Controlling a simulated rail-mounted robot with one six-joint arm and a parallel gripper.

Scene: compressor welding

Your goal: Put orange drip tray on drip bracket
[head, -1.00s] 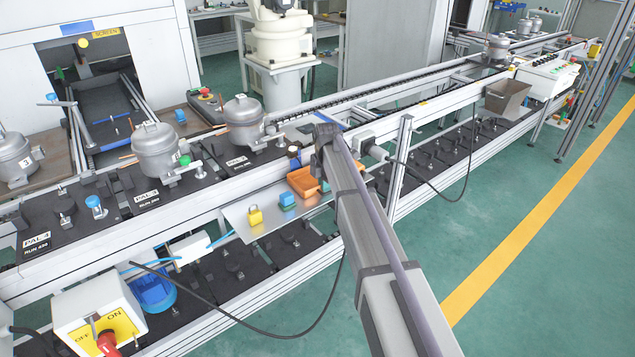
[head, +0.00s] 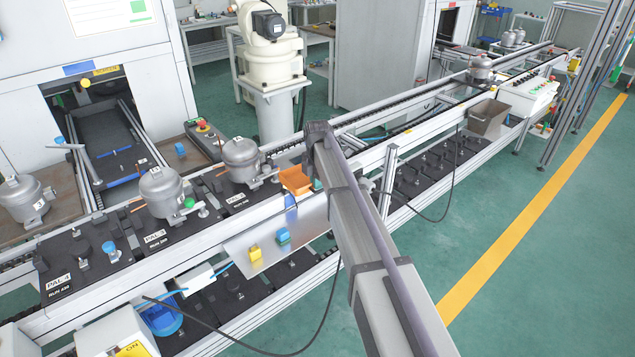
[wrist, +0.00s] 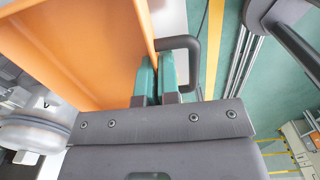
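The orange drip tray (head: 295,181) is raised above the sloped metal shelf (head: 250,238), beside the conveyor's near edge. It fills the upper left of the wrist view (wrist: 80,50), with a dark looped handle (wrist: 194,52) at its right side. My gripper (wrist: 158,75) has its two teal fingers close together at this handle, and it appears shut on the tray by it. In the head view my arm hides most of the gripper; only a bit of teal shows beside the tray. I cannot make out the drip bracket for certain.
A yellow padlock-like item (head: 255,253) and a blue-teal block (head: 283,236) sit on the shelf. Silver compressors (head: 241,160) stand on black pallets along the conveyor, close left of the tray. A brown bin (head: 487,118) is farther right. The green floor at right is clear.

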